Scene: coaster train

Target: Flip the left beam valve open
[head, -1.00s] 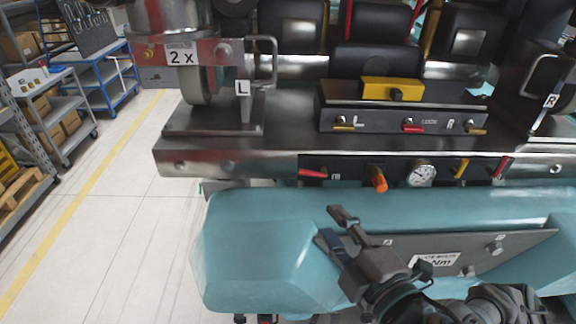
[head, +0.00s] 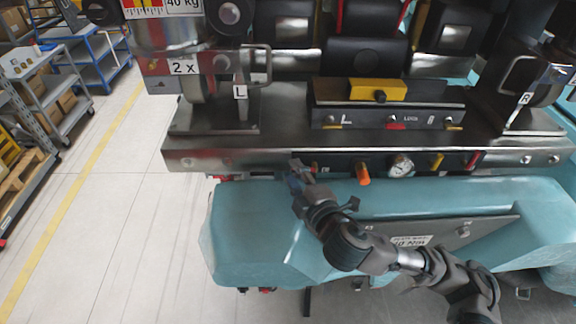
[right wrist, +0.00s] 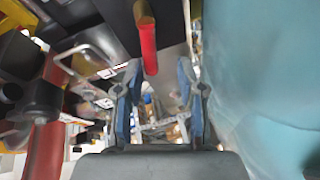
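The left beam valve has a red lever (head: 314,167) at the left end of the dark panel on the steel beam (head: 240,160). In the head view my right gripper (head: 298,170) is at this lever and hides most of it. In the right wrist view the red lever (right wrist: 148,45) hangs from above, its tip near the left fingertip at the mouth of the gap. My right gripper (right wrist: 160,70) is open there, its blue-padded fingers apart; contact with the lever cannot be told. My left gripper is not in view.
An orange knob (head: 362,174), a gauge (head: 401,166), a yellow lever (head: 437,160) and another red lever (head: 473,158) are along the panel. The teal body (head: 245,235) lies just below. A yellow block (head: 378,90) sits above.

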